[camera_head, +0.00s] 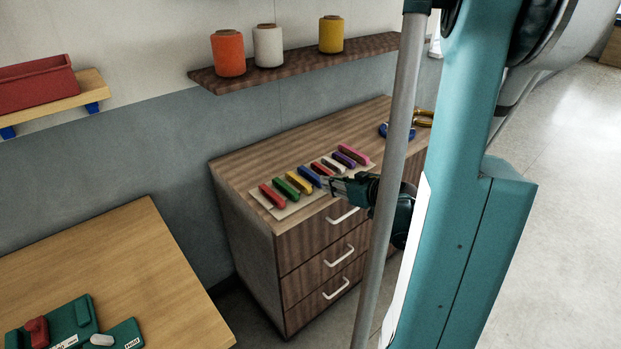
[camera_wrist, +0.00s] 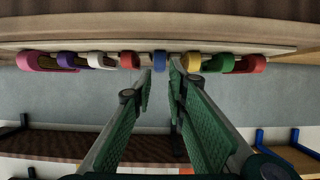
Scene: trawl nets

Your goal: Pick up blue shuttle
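The blue shuttle (camera_head: 308,175) lies in a row of coloured shuttles on a pale board (camera_head: 264,200) on top of a wooden drawer cabinet. My gripper (camera_head: 328,184) is at the front of the row, close to the blue shuttle's near end. In the wrist view, which looks upside down, the blue shuttle (camera_wrist: 160,60) lies just beyond my fingertips (camera_wrist: 160,82), lined up with the gap between them. The fingers are apart with nothing held between them. Contact with the shuttle cannot be made out.
A yellow shuttle (camera_head: 299,182) and a red one (camera_head: 321,168) flank the blue one closely. Green, white, purple and pink shuttles share the row. A shelf (camera_head: 290,65) with thread spools hangs above. Blue-and-gold items (camera_head: 397,131) lie at the cabinet's far right.

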